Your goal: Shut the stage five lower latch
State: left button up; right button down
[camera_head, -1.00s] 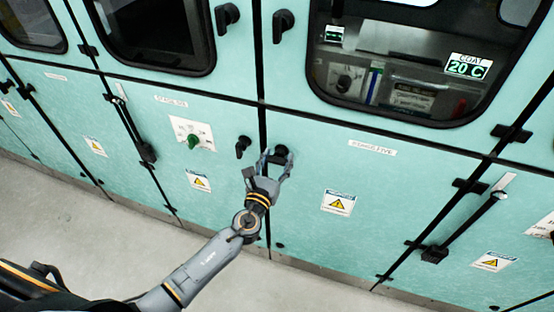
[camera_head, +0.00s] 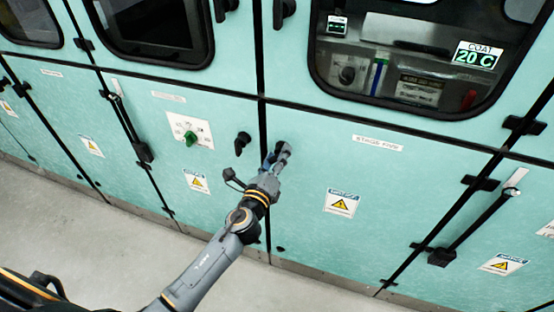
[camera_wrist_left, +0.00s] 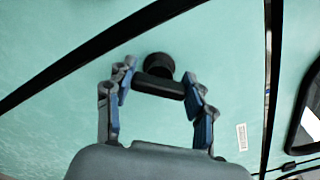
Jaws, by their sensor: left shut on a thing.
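The stage five lower latch (camera_head: 281,146) is a black turn handle at the upper left of the pale green panel labelled STAGE FIVE (camera_head: 379,143). My left gripper (camera_head: 277,155) is at this latch and partly covers it. In the left wrist view, the latch's black bar (camera_wrist_left: 160,86) lies between the blue-padded fingers of my left gripper (camera_wrist_left: 159,98), with its round base (camera_wrist_left: 159,63) behind it. The gripper is shut on the bar. My right gripper is not in view.
Upper latches (camera_head: 284,12) sit above, beside the windowed doors. A black bar handle (camera_head: 470,228) stands out at the right. The grey floor (camera_head: 130,235) in front is clear.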

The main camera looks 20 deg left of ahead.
pick_arm(q)
jog(key=n+b, duration=0.1)
jog(key=n, duration=0.3)
jog(key=shift+f+n, duration=0.1)
jog(key=shift+n, duration=0.2)
jog(key=shift+a+n+b, duration=0.1)
jog(key=shift+n+b, duration=0.25)
jog(key=shift+n, duration=1.55)
jog(key=o, duration=1.2)
jog(key=shift+s+f, duration=0.1)
jog(key=shift+s, duration=0.4)
jog(key=s, duration=1.1)
jog(key=shift+a, duration=0.2)
